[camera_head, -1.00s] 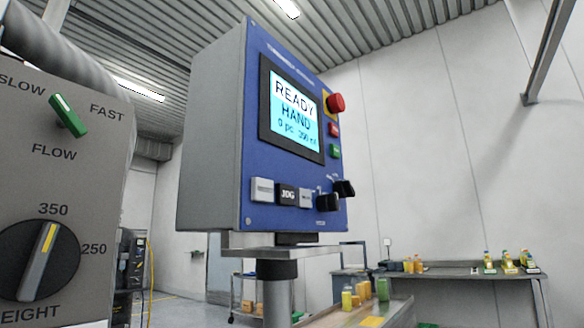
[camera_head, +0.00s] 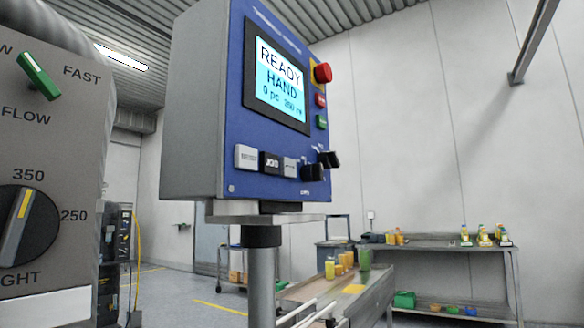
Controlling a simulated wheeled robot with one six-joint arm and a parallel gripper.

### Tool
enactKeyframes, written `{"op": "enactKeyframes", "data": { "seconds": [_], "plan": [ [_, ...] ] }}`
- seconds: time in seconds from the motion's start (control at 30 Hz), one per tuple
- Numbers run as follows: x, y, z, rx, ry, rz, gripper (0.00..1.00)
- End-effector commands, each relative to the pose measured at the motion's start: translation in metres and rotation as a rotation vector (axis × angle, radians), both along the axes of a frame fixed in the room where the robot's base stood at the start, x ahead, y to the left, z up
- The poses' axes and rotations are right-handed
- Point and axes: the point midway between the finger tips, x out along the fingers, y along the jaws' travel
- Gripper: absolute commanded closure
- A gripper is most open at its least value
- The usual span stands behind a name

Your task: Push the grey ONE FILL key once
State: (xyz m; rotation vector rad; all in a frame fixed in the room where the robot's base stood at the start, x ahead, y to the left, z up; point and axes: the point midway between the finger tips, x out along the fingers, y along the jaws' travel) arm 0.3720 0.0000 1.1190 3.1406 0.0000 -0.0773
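The blue control panel (camera_head: 268,95) on its grey box stands in the middle, with a lit screen (camera_head: 280,82) reading READY, HAND, 0 pc and a blurred 350. Below the screen is a row of three keys: a pale one (camera_head: 247,157), a black one (camera_head: 271,162) that looks like JOG, and a smaller light grey one (camera_head: 290,166). The small print on the pale and light grey keys is too blurred to read, so I cannot tell which is ONE FILL. No key is touched. My gripper is not in view.
Two black knobs (camera_head: 313,172) sit right of the keys. A red stop button (camera_head: 323,73) and smaller red and green buttons are at the panel's right edge. A grey dial box (camera_head: 55,140) fills the left. A conveyor with bottles (camera_head: 345,262) lies below right.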

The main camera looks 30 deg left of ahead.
Motion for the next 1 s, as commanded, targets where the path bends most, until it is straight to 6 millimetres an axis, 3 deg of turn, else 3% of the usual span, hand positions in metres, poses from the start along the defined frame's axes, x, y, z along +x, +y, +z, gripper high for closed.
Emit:
{"op": "enactKeyframes", "data": {
  "seconds": [0.1, 1.0],
  "plan": [
    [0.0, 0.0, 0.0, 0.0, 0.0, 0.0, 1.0],
    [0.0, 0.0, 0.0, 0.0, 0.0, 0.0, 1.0]
  ]
}}
